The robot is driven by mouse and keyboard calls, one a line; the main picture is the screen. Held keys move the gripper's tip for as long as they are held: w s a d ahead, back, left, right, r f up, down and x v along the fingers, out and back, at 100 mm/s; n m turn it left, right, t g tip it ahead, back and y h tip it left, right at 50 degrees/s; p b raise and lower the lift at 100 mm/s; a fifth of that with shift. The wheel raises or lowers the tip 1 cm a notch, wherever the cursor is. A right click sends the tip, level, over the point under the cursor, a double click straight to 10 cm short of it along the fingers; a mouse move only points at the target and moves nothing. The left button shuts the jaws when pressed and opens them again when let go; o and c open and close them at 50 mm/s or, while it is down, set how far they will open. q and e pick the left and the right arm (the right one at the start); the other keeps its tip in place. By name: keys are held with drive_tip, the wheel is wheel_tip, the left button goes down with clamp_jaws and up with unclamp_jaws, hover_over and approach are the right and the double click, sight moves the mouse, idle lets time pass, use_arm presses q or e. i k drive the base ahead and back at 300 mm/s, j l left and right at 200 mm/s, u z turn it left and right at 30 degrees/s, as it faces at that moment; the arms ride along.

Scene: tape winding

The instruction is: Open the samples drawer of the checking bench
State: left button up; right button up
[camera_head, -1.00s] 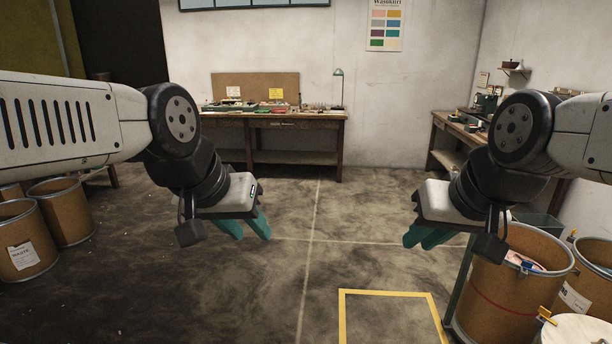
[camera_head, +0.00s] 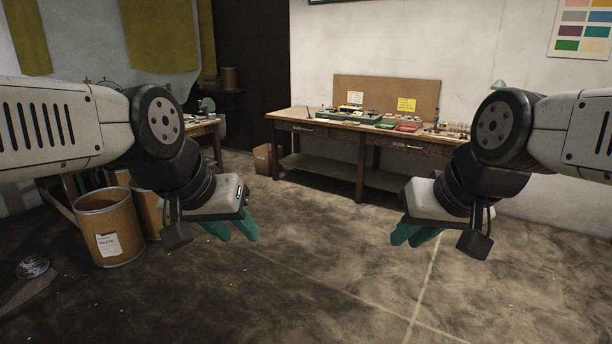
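A wooden bench (camera_head: 340,166) stands against the back wall, with a brown board and several small items on its top. A drawer front with a pale handle or label (camera_head: 303,130) shows under its top at the left; it looks shut. A further drawer front (camera_head: 408,147) shows to the right, partly hidden behind my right arm. I cannot read any label that names the samples drawer. My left gripper (camera_head: 232,230) and my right gripper (camera_head: 412,234) hang empty over open floor, far from the bench. Each one's two teal fingers stand apart.
A brown drum (camera_head: 110,228) stands at the left, with another behind it. A second table (camera_head: 203,128) is at the left behind my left arm. A carton (camera_head: 263,159) sits by the bench's left end. The floor (camera_head: 330,240) before the bench is clear.

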sight(311, 129)
drive_tip(key=i+j+u, duration=0.25)
drive_tip(key=i, duration=1.15)
drive_tip(key=i+l+u, duration=0.15)
drive_tip(key=i+u, duration=0.15)
drive_tip(key=i, duration=1.15)
drive_tip(key=i+j, duration=0.1)
drive_tip(key=i, duration=2.9)
drive_tip(key=i+z, duration=0.25)
drive_tip(key=i, duration=0.4)
drive_tip(key=i+j+z, duration=0.2)
drive_tip(key=i, duration=0.45)
